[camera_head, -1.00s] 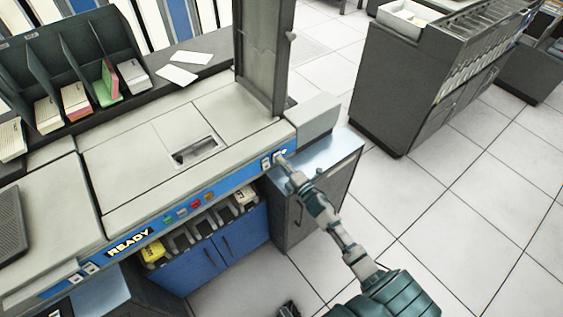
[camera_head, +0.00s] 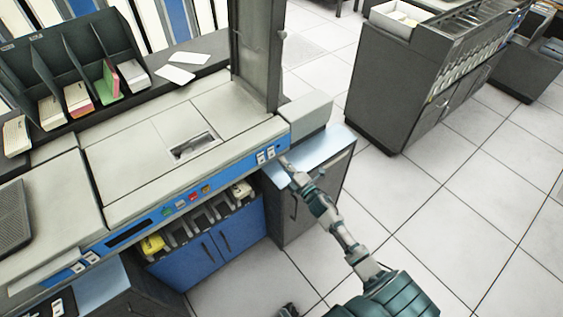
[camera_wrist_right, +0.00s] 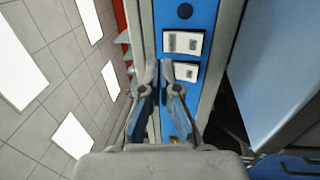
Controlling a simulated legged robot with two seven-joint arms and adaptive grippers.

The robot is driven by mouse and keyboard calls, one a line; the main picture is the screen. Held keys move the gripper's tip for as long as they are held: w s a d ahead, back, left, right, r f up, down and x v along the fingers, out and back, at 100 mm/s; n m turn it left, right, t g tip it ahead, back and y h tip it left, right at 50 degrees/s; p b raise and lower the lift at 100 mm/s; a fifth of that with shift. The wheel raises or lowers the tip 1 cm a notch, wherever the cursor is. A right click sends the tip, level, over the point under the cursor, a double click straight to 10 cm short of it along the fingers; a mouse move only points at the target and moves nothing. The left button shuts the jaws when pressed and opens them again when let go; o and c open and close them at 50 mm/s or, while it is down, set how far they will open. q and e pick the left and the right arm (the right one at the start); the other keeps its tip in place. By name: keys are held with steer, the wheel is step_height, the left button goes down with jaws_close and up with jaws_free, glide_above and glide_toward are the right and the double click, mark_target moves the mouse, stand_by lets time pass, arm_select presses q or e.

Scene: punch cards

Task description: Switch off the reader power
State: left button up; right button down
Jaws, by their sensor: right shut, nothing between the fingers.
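The card reader (camera_head: 130,165) is a pale grey machine with a blue front strip. Two white rocker switches, the left one (camera_head: 261,157) and the right one (camera_head: 270,153), sit at the strip's right end. In the right wrist view they show as an upper switch (camera_wrist_right: 183,43) and a lower switch (camera_wrist_right: 187,72). The strip's display window (camera_head: 127,235) is dark. My right gripper (camera_head: 285,162) is shut and empty, just right of the switches and seemingly apart from them. Its fingertips (camera_wrist_right: 166,66) show beside the lower switch. A dark piece at the bottom edge may be my left gripper (camera_head: 289,311), mostly out of frame.
Coloured buttons (camera_head: 193,195) line the strip. A second switch pair (camera_head: 83,264) is at its left end. A dark upright panel (camera_head: 258,50) rises behind. A card rack (camera_head: 75,80) stands back left. The floor (camera_head: 440,200) to the right is clear.

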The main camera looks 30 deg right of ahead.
steer(key=shift+s, duration=1.1)
arm_select(q)
step_height(320, 180, down, 3)
steer(key=shift+r+p, duration=0.1)
steer(key=shift+p, duration=0.3)
arm_select(e)
steer(key=s+d, duration=0.1)
steer(key=s, duration=0.5)
steer(key=shift+r, duration=0.4)
arm_select(q)
steer(key=shift+a, duration=0.1)
arm_select(e)
steer(key=shift+a, duration=0.15)
arm_select(q)
steer(key=shift+s, duration=0.15)
